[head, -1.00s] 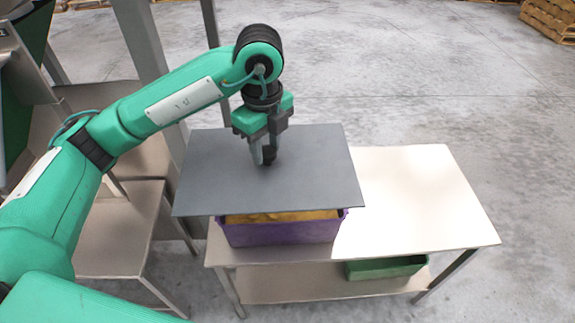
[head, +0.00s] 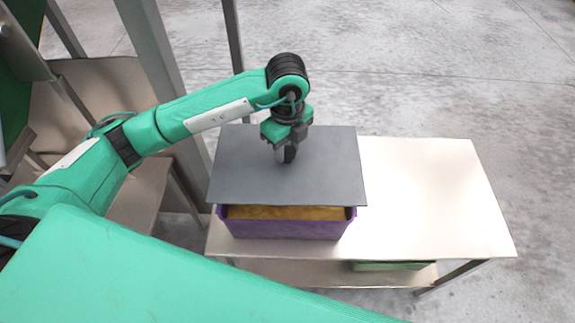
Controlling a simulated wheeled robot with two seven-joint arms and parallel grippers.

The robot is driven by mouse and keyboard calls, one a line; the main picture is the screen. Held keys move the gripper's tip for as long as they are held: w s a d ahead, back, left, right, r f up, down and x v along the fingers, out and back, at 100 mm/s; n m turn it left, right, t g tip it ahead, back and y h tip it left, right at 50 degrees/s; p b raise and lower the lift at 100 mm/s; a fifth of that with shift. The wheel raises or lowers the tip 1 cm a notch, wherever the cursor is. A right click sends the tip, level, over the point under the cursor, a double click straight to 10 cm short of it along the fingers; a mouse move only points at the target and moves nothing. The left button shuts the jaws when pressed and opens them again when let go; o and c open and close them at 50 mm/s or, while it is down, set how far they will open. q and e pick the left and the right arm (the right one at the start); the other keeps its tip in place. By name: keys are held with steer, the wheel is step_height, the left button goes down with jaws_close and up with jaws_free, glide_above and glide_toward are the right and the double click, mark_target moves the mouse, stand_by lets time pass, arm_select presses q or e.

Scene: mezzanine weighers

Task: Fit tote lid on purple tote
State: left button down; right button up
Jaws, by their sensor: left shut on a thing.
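The tote lid (head: 245,170) is a flat dark grey panel held over the purple tote (head: 285,229). My left gripper (head: 287,158) is shut on the lid from above, near its middle; the grip point itself is partly hidden by the fingers. The purple tote stands on the left part of the table and holds something yellow-orange (head: 285,212), which shows in a gap below the lid's front edge. The lid covers most of the tote's top; its back rim is hidden. My right gripper is not in view.
The pale table (head: 430,190) is bare to the right of the tote. A green tote (head: 390,266) sits on its lower shelf. Metal posts (head: 165,75) and another pale stand (head: 135,200) are close on the left. The concrete floor behind is clear.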

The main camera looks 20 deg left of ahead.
mark_target(287, 151)
arm_select(q)
step_height(287, 151, down, 3)
steer(key=shift+f, duration=0.15)
steer(key=shift+f+p, duration=0.35)
steer(key=shift+f, duration=0.6)
step_height(287, 151, down, 3)
steer(key=shift+f+p, duration=0.15)
steer(key=shift+p, duration=0.25)
steer(key=shift+f, duration=0.1)
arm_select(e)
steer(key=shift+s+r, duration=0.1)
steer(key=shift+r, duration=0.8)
arm_select(q)
steer(key=shift+f, duration=0.2)
steer(key=c, duration=1)
jaws_free()
steer(key=shift+o, duration=0.2)
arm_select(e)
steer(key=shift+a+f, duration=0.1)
arm_select(q)
steer(key=shift+r, duration=0.1)
